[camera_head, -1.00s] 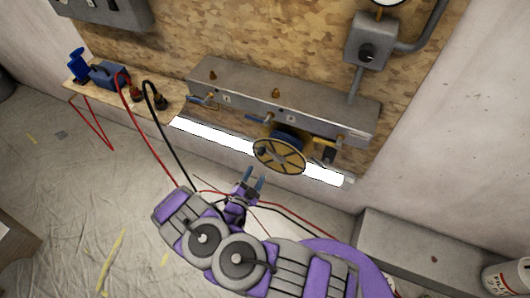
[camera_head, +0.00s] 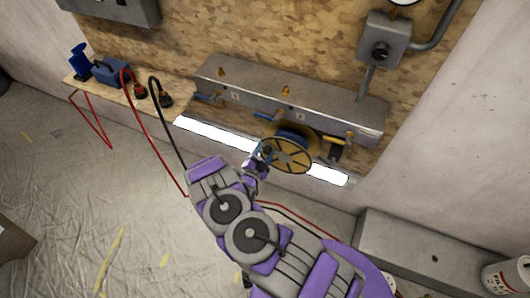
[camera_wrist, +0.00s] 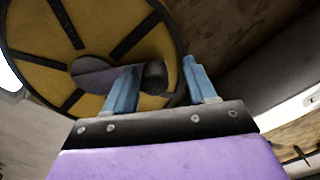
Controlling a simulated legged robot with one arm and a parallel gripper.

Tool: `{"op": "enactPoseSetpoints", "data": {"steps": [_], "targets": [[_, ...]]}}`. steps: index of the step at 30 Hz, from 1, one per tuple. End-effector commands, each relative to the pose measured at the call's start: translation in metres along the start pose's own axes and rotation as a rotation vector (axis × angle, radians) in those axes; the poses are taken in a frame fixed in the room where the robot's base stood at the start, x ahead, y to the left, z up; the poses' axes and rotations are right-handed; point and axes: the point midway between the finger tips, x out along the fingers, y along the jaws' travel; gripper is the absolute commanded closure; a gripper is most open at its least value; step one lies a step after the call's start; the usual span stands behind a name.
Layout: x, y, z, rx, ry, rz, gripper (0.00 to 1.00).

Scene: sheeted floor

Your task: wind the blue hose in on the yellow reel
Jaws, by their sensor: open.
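The yellow reel (camera_head: 287,156) with dark spokes is mounted at the front of the grey metal box on the wall. Blue hose (camera_head: 293,132) shows behind its front disc; its free end cannot be made out. My gripper (camera_head: 262,150) is at the left edge of the reel. In the wrist view the reel (camera_wrist: 60,25) fills the upper left. There my gripper (camera_wrist: 160,85) has its two blue fingers apart. A dark rounded knob (camera_wrist: 154,75) shows between the fingers in the picture; I cannot tell whether they touch it.
The grey box (camera_head: 320,98) carries several small valves above the reel. A bright light strip (camera_head: 215,132) runs below. A shelf with a blue case (camera_head: 108,72) and red and black cables is at left. A grey ledge (camera_head: 410,245) and white bucket (camera_head: 507,277) are at right.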

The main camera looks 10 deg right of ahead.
Motion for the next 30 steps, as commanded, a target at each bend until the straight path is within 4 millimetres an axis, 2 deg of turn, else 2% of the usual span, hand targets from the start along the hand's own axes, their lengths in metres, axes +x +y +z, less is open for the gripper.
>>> {"op": "enactPoseSetpoints", "data": {"steps": [3,9,20,30], "targets": [[0.0029,0.0035,-0.0028,0.005,-0.001,0.004,0.45],[0.0069,0.0077,-0.0062,0.015,-0.005,0.009,0.64],[0.0021,0.0061,-0.0024,-0.001,0.0,0.01,0.99],[0.0028,0.0057,-0.0031,0.006,-0.005,0.008,1.0]]}}
